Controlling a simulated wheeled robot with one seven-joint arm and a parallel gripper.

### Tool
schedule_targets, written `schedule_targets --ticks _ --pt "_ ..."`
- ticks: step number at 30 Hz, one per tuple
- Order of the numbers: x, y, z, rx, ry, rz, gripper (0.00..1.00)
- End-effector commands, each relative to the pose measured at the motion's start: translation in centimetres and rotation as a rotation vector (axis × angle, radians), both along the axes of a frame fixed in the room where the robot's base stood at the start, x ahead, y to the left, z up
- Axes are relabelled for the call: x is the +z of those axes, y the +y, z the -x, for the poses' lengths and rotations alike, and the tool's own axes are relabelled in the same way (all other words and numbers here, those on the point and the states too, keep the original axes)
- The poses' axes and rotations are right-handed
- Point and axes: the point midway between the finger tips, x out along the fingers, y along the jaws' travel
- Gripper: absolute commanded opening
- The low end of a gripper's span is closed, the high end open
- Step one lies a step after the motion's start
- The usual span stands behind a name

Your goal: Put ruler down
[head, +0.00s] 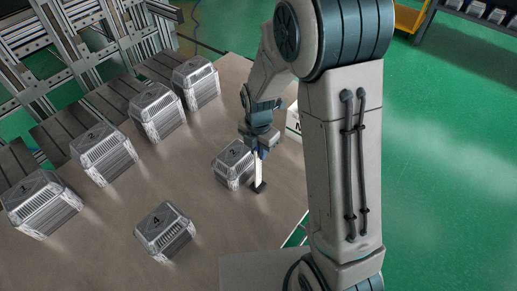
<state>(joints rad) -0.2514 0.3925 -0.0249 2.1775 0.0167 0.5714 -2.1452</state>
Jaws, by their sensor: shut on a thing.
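My gripper (259,153) points down over the table, close to the right side of a small foil tray (234,164). It is shut on a narrow pale strip, which looks like the ruler (258,168), held roughly upright. A dark piece shows at the strip's lower end, at or just above the table. The fingertips are small and partly hidden. I cannot tell whether the strip touches the foil tray or the table.
Several numbered foil trays (103,154) stand in a slanted row at the table's left edge. Another foil tray (165,232) is at the front. The brown table (90,255) has bare room between them. A white box (293,121) is partly behind my arm. Metal framing (100,40) stands behind.

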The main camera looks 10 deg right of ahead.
Motion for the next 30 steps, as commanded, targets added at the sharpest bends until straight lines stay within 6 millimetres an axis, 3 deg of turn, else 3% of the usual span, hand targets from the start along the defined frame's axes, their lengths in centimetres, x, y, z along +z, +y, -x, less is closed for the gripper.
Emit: schedule_targets --ticks 1,3,14,17,30 --pt "-0.1 0.0 0.0 0.000 0.000 0.000 0.28" --pt "-0.1 0.0 0.0 0.000 0.000 0.000 0.41" --pt "0.5 0.0 0.0 0.001 0.000 0.000 0.41" --pt "1.8 0.0 -0.1 0.000 -0.004 -0.001 0.41" --pt "10.6 0.0 -0.1 0.000 -0.002 -0.001 0.41"
